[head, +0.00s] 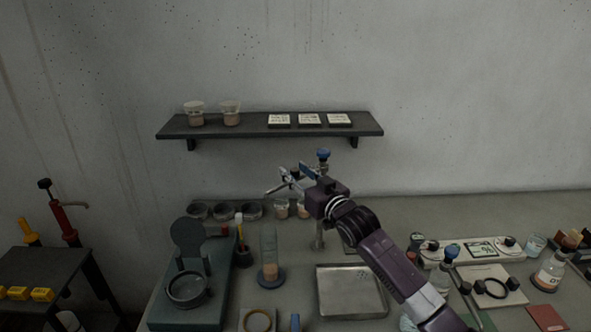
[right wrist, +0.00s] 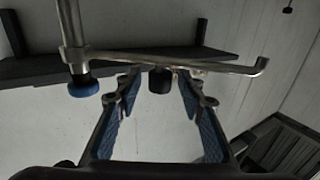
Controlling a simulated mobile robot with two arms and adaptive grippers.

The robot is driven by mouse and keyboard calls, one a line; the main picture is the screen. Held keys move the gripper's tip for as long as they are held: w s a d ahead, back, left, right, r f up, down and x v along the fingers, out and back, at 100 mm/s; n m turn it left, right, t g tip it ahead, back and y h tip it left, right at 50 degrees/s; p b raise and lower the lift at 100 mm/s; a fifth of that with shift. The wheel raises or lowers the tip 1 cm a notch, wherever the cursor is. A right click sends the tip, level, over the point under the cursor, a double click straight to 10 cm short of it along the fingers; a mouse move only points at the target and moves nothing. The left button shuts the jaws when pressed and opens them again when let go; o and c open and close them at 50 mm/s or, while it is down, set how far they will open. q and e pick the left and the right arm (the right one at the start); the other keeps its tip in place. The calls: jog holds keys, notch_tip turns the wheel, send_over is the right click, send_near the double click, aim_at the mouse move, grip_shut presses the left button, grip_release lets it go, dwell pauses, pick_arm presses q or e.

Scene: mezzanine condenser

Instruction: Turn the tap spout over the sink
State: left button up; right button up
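The tap stands behind the sink, its post (head: 319,241) partly hidden by my right gripper and its blue knob (head: 323,154) on top. Its thin metal spout (head: 275,190) points left, away from the metal sink (head: 352,292) in front. In the right wrist view the spout (right wrist: 215,66) runs across from the post (right wrist: 72,30) to a bent tip, with a small black grip (right wrist: 159,80) on it. My right gripper (head: 294,175) is open, and it also shows in the right wrist view (right wrist: 160,88). Its fingers lie on either side of the black grip; contact is unclear. My left gripper is out of view.
A wall shelf (head: 240,129) with cups and white tiles is behind the tap. Several jars (head: 282,209) stand below the spout. A glass cylinder (head: 269,250) stands left of the sink. Bottles and instruments crowd the right side of the counter.

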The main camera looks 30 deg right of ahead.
jog(key=shift+w, duration=0.15)
jog(key=shift+c, duration=0.2)
grip_shut()
dwell(0.4)
